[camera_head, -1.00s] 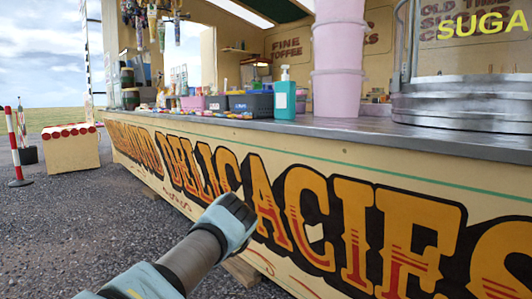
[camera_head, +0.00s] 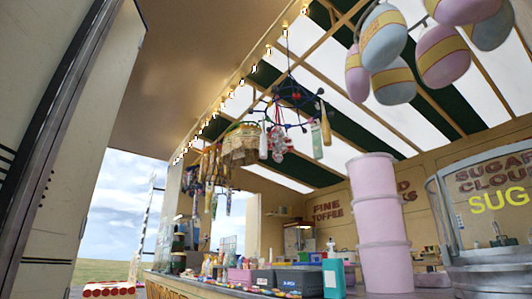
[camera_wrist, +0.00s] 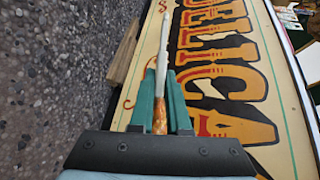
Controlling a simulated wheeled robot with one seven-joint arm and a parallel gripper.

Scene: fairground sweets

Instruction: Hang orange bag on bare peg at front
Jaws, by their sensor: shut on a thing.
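In the wrist view my gripper (camera_wrist: 162,100) has its teal fingers shut on a long, thin, pale stick-like thing (camera_wrist: 172,55). Its near end, between the fingers, is mottled orange-brown. It reaches away from the jaws along the stall's lettered front. Several bulging pink and blue bags with yellow bands, such as a blue bag (camera_head: 383,38) and a pink bag (camera_head: 446,64), hang under the roof at upper right in the head view. My gripper is outside the head view.
The counter holds stacked pink tubs (camera_head: 381,228), a teal bottle (camera_head: 333,278), grey bins (camera_head: 299,279) and a metal sugar machine (camera_head: 490,275). A basket (camera_head: 241,146) and dangling ornaments hang above. The stall's lettered front panel (camera_wrist: 275,100) is close to my gripper; gravel (camera_wrist: 60,90) lies left.

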